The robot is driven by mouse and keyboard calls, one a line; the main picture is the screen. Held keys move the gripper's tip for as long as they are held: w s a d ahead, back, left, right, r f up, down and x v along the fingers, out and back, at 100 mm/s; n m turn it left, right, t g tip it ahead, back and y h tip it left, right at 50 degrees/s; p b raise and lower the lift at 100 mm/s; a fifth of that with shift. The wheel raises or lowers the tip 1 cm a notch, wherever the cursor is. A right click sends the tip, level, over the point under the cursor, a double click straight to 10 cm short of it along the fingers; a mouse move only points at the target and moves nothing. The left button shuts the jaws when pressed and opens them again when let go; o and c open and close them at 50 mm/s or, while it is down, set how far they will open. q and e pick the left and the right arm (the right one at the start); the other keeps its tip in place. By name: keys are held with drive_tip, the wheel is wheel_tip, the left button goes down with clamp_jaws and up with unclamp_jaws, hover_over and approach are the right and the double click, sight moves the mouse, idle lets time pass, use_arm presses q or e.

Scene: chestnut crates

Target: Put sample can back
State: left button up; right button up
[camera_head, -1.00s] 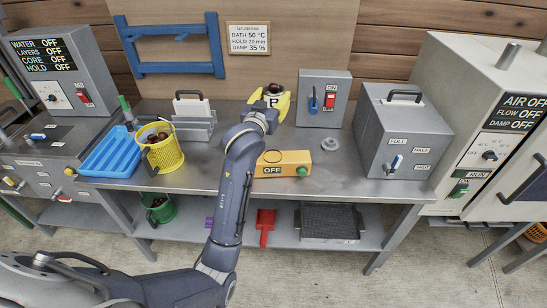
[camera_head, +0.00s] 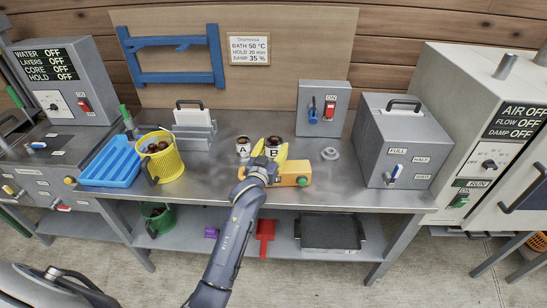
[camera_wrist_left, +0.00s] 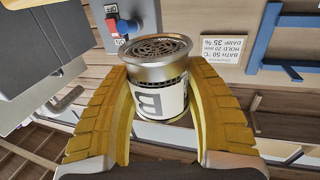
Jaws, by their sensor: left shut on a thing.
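A sample can marked B (camera_head: 273,148) is between the yellow fingers of my left gripper (camera_head: 270,152) in the head view. In the left wrist view the can (camera_wrist_left: 160,95) shows its perforated metal top and the label upside down, with the gripper (camera_wrist_left: 163,120) shut on its sides. A second can marked A (camera_head: 243,147) stands on the bench just left of it. I cannot tell whether can B touches the bench. My right gripper is not in view.
A yellow-orange box (camera_head: 296,173) sits close by my gripper, partly hidden. A grey disc (camera_head: 330,154) lies to its right. A yellow basket (camera_head: 170,163) and blue tray (camera_head: 108,165) stand left. A grey switch box (camera_head: 322,88) and larger cabinet (camera_head: 405,140) stand at right.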

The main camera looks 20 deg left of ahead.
sight(274, 158)
use_arm(q)
drive_tip(key=shift+f, duration=2.05)
drive_tip(key=shift+f, duration=0.1)
drive_tip(key=o, duration=1.2)
drive_tip(key=shift+f, duration=0.1)
